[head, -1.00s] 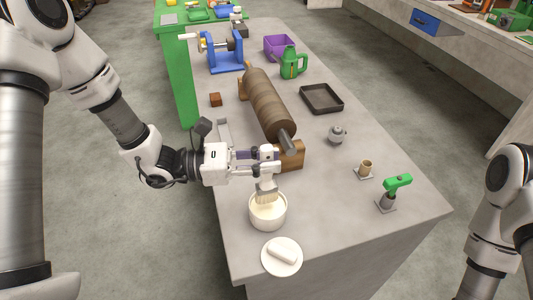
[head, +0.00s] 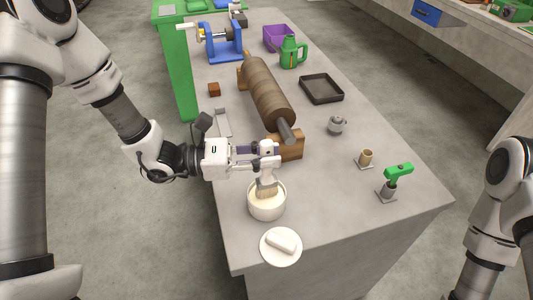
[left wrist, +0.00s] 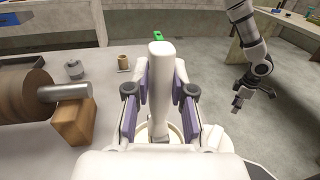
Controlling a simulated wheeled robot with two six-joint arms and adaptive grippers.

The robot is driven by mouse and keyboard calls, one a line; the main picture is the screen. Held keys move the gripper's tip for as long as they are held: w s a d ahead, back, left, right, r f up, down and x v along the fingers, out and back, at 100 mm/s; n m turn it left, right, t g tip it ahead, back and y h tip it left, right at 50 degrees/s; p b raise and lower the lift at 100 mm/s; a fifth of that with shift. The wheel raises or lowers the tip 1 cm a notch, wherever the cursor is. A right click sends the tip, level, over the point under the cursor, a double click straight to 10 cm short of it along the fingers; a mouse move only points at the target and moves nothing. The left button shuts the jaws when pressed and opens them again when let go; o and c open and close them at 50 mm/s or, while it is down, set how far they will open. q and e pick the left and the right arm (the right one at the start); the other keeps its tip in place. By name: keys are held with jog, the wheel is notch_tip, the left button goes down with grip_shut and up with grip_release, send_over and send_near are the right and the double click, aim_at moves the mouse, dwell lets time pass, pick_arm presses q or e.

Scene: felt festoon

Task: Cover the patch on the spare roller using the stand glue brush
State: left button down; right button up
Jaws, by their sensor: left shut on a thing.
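My left gripper (head: 267,152) is shut on the brush (left wrist: 161,85), whose pale handle stands between the pads in the left wrist view. In the head view its bristles (head: 266,191) point down at the mouth of the white pot (head: 268,210), which holds cream-coloured glue. The bristle tips overlap the glue; how deep they are I cannot tell. The brown roller (head: 268,95) lies on wooden supports behind the gripper. I cannot make out a patch on it. My right gripper (left wrist: 237,105) shows small in the left wrist view, clear of the table; its jaws are unclear.
A white plate (head: 267,258) with a white block stands in front of the pot. A green-topped tool (head: 398,173), a small tan cup (head: 366,158), a grey pot (head: 337,125) and a black tray (head: 322,88) stand to the right. The table's front right is bare.

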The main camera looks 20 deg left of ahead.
aim_at(266, 142)
pick_arm(q)
jog(key=shift+f+b, duration=0.5)
dwell(1.3)
notch_tip(266, 142, up, 7)
jog(key=p, duration=0.5)
jog(key=shift+r, duration=0.1)
dwell(0.4)
dwell(0.4)
